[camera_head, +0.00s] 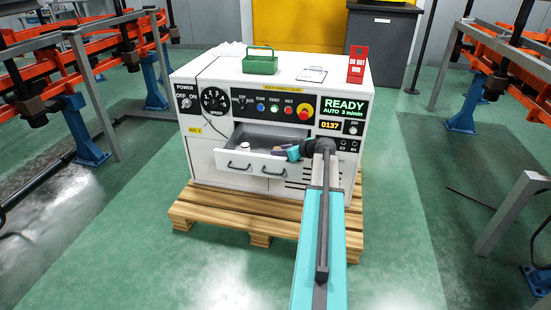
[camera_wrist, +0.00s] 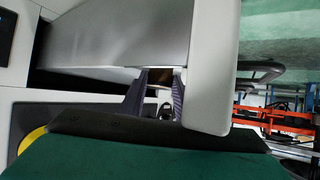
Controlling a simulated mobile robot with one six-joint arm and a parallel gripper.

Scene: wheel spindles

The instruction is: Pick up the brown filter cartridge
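My gripper (camera_head: 284,153) reaches into the open drawer (camera_head: 222,162) of the white machine, at its right end. In the wrist view my gripper's two dark fingers (camera_wrist: 161,80) stand apart beside the drawer's pale front wall. A small dark brown patch (camera_wrist: 158,77) shows between the fingertips; it may be the brown filter cartridge, but most of it is hidden. A pale sliver shows between it and the right finger, so I see no firm grip. In the head view the cartridge cannot be made out, with my gripper and arm over that end of the drawer.
A white round item (camera_head: 250,148) is in the drawer's left part. The machine (camera_head: 205,150) stands on a wooden pallet (camera_head: 222,216). A green caddy (camera_head: 260,62) and a red sign (camera_head: 357,65) stand on top. Orange racks are at both sides; the green floor in front is clear.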

